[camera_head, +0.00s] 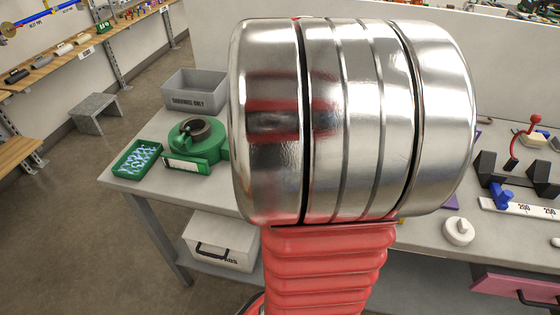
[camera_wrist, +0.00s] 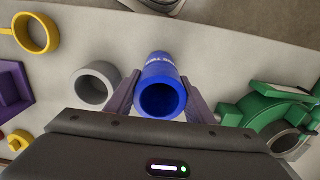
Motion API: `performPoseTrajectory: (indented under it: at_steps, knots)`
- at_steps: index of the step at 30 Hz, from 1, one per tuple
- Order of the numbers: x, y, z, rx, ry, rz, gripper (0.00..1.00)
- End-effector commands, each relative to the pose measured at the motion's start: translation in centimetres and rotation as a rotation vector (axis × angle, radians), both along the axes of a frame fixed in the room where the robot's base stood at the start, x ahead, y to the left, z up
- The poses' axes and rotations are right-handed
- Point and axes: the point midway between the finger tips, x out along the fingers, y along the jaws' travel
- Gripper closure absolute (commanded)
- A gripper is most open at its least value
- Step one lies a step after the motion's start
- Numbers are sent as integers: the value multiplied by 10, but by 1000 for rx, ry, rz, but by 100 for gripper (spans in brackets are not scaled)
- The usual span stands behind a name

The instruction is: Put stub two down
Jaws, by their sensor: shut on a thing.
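In the wrist view my gripper (camera_wrist: 160,82) is shut on a blue pipe stub (camera_wrist: 158,68), one finger on each side of it. The stub's open end faces the camera, and white lettering on its side is too small to read surely. I cannot tell whether its far end touches the grey worktop (camera_wrist: 225,62). In the head view my own arm hides the gripper and the stub.
A grey ring (camera_wrist: 97,86) stands just left of the stub. A green fixture (camera_wrist: 262,108) is on the right; a yellow ring (camera_wrist: 37,33) and purple holder (camera_wrist: 12,90) are left. In the head view, a grey bin (camera_head: 196,92) and green tray (camera_head: 138,159) sit at the bench's left end.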

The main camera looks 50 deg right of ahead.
Motion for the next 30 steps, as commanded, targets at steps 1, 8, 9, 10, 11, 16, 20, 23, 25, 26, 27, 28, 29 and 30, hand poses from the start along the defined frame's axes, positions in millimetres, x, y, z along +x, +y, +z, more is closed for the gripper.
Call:
performPoseTrajectory:
  at_steps: [1, 8, 9, 10, 11, 16, 20, 23, 25, 26, 27, 28, 29, 30]
  knots:
    - [0, 0, -1, 0, 0, 0, 92]
    - [0, 0, -1, -1, 0, 0, 92]
    - [0, 0, -2, -1, 0, 0, 92]
    - [0, 0, -2, -1, 0, 0, 92]
    - [0, 0, -3, 0, 0, 0, 92]
    - [0, 0, -3, 0, 0, -1, 41]
    - [0, 0, -3, 0, 0, -1, 33]
    - [0, 0, -3, -1, 0, -1, 33]
    - [0, 0, -3, -1, 0, -1, 33]
    - [0, 0, -3, -1, 0, -1, 33]
    - [0, 0, -2, -1, 0, -1, 33]
    - [0, 0, -1, -1, 0, -1, 33]
    - [0, -1, 0, -1, 0, -1, 33]
    - [0, -1, 2, -1, -2, -1, 33]
